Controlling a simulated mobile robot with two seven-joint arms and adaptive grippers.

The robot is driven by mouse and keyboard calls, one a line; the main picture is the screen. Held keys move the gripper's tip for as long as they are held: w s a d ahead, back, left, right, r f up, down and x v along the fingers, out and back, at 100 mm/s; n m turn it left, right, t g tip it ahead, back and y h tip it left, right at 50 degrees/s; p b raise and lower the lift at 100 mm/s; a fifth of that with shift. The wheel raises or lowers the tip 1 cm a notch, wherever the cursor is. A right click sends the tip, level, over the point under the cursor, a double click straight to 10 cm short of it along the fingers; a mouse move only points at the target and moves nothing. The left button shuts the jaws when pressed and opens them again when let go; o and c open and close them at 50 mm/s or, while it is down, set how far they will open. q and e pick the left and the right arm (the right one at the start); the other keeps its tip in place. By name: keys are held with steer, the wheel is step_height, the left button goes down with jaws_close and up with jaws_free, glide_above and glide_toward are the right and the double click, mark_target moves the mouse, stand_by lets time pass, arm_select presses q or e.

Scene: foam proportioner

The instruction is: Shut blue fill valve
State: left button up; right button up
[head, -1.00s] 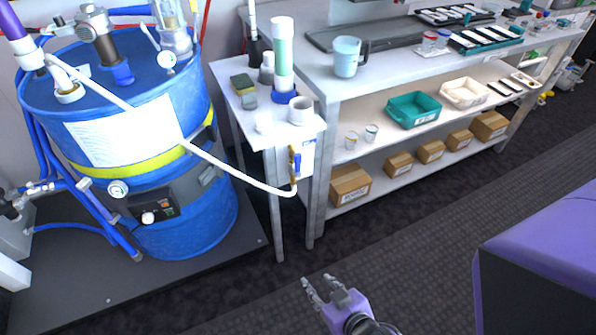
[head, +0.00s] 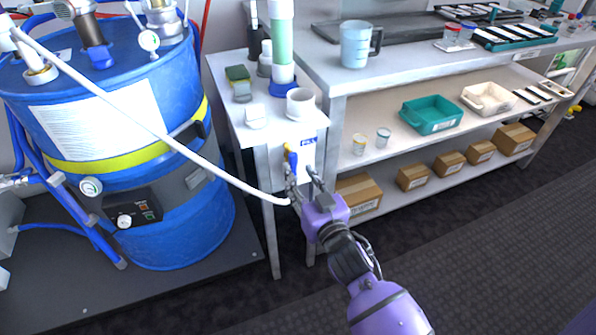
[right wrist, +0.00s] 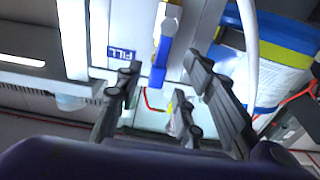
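The fill valve has a blue lever handle (head: 292,160) and sits on the front panel of the small white stand. The handle hangs roughly upright there, with a brass-coloured part at its top. In the right wrist view the blue handle (right wrist: 159,65) points down the picture between the two fingers, beside a blue FILL label (right wrist: 121,53). My right gripper (head: 302,178) is open at the valve, one finger to each side of the handle. I cannot tell whether a finger touches it. My left gripper is not in view.
A white hose (head: 190,155) runs from the blue drum (head: 185,235) towards the valve, close to my fingers. A white cup-like ring (head: 300,104) and a clear green-filled column (head: 281,50) stand on the stand. A shelf bench (head: 400,75) is close on the right. Open floor lies in front.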

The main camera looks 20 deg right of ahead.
mark_target(293, 168)
steer(key=shift+w, duration=1.25)
jaws_close()
